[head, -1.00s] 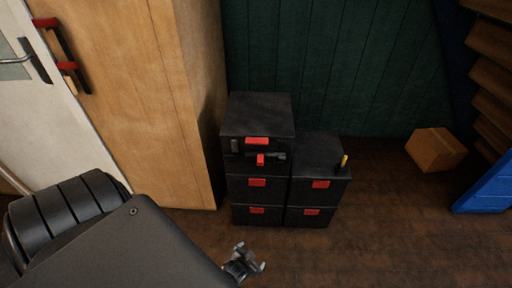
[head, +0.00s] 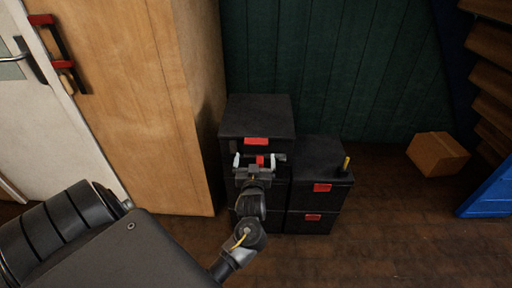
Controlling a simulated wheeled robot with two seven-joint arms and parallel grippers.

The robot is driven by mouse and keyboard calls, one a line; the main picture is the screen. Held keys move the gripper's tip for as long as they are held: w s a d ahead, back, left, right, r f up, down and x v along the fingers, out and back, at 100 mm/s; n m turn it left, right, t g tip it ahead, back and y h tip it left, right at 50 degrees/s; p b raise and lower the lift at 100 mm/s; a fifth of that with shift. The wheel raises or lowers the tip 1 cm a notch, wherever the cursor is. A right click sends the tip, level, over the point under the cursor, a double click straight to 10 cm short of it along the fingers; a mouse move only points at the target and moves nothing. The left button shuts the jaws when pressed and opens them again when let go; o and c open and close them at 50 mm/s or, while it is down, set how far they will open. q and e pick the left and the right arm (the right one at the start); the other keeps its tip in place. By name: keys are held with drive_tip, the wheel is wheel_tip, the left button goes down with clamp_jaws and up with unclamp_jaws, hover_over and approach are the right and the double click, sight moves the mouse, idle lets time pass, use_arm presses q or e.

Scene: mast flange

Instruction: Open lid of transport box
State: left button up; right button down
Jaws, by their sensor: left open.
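The transport box is hard to single out among several stacked black boxes with red latches. The top left box (head: 257,115) has a dark lid that looks closed, with a red latch (head: 256,141) on its front. My left gripper (head: 254,160) is open in front of this box, just below that latch. Its two pale fingertips stand apart on either side of a lower red part (head: 260,160). Whether they touch it, I cannot tell. My left wrist hides much of the lower left boxes. My right gripper is not in view.
A shorter stack of black boxes (head: 319,185) stands to the right, with a yellow-topped object (head: 346,163) on it. A wooden cabinet (head: 150,100) is close on the left. A cardboard box (head: 437,152) lies far right. The wooden floor (head: 390,235) front right is clear.

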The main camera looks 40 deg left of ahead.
sight(256, 144)
use_arm(q)
drive_tip(key=x, duration=0.7)
drive_tip(key=shift+w+a, duration=0.15)
drive_tip(key=shift+a, duration=0.05)
drive_tip(key=shift+c, duration=0.3)
drive_tip(key=shift+d, duration=0.1)
drive_tip(key=c, duration=1.2)
